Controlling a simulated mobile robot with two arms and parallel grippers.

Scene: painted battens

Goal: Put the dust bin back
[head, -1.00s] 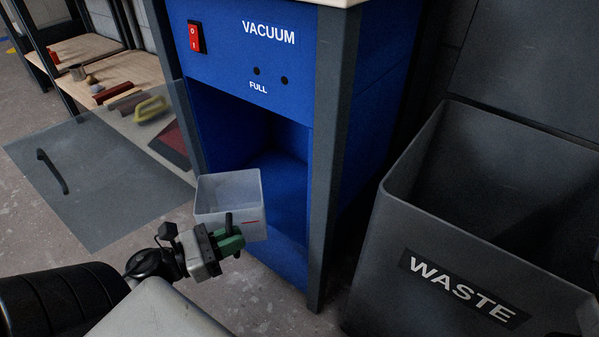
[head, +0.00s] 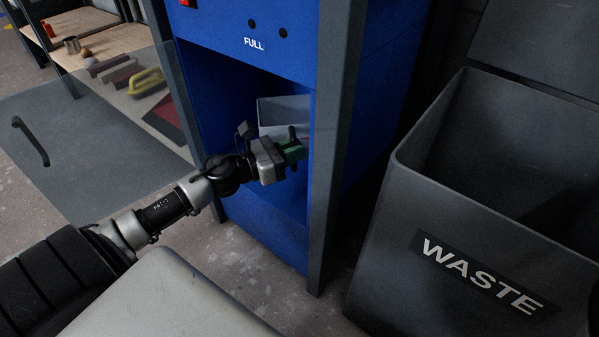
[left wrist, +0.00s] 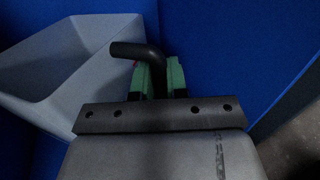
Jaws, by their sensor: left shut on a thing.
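The dust bin, a pale translucent open box (head: 284,112), is inside the blue opening of the vacuum cabinet (head: 240,92), at the right side of that opening. My left gripper (head: 297,148), with green fingers, is shut on the bin's dark handle and is at the mouth of the opening. In the left wrist view the bin (left wrist: 62,68) fills the upper left, and the black bent handle (left wrist: 140,52) stands between the green fingers (left wrist: 158,78). Blue cabinet walls surround it. Part of the bin is hidden behind the gripper. My right gripper is not in view.
A grey WASTE bin (head: 425,215) stands open to the right of the cabinet. A grey cabinet post (head: 333,140) is close right of my gripper. A clear panel with a black handle (head: 30,141) extends at left, near a shelf holding brushes and blocks.

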